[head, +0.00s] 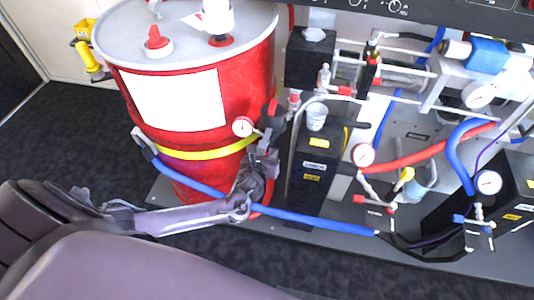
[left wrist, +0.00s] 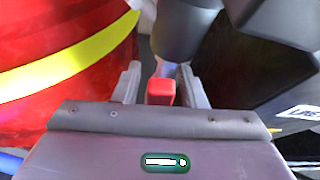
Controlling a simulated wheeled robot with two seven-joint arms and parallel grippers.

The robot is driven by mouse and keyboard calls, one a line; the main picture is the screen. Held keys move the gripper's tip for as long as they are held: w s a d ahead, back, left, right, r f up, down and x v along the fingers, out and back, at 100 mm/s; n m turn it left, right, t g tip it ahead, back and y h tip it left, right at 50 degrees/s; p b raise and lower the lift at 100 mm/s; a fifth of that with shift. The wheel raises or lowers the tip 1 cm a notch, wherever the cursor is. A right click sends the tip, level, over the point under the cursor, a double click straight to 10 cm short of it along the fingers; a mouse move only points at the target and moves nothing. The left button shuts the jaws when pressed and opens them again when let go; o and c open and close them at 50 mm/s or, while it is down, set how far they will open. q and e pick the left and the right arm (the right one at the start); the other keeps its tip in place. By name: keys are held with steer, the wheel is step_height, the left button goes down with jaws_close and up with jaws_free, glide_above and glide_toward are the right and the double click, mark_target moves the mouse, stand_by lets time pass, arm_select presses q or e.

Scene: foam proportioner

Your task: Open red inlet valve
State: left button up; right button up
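A red valve handle (left wrist: 160,92) shows between the two fingers of my left gripper (left wrist: 161,88) in the left wrist view. The fingers are apart, one on each side of the handle, with gaps visible. I cannot tell how deep the handle sits between them. In the head view my left gripper (head: 266,160) is low between the red drum (head: 247,95) and a black box unit (head: 314,165). It hides the handle there. My right gripper is not in view.
A blue hose (head: 310,222) runs along the front by my left arm. A pressure gauge (head: 242,127) sits just above my left gripper. A white cup (head: 317,116) stands on the black unit. Pipes, more gauges and red-handled valves (head: 377,203) fill the right.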

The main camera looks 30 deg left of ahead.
arm_select(q)
steer(key=shift+p+v, duration=0.7)
steer(key=shift+v, duration=3.25)
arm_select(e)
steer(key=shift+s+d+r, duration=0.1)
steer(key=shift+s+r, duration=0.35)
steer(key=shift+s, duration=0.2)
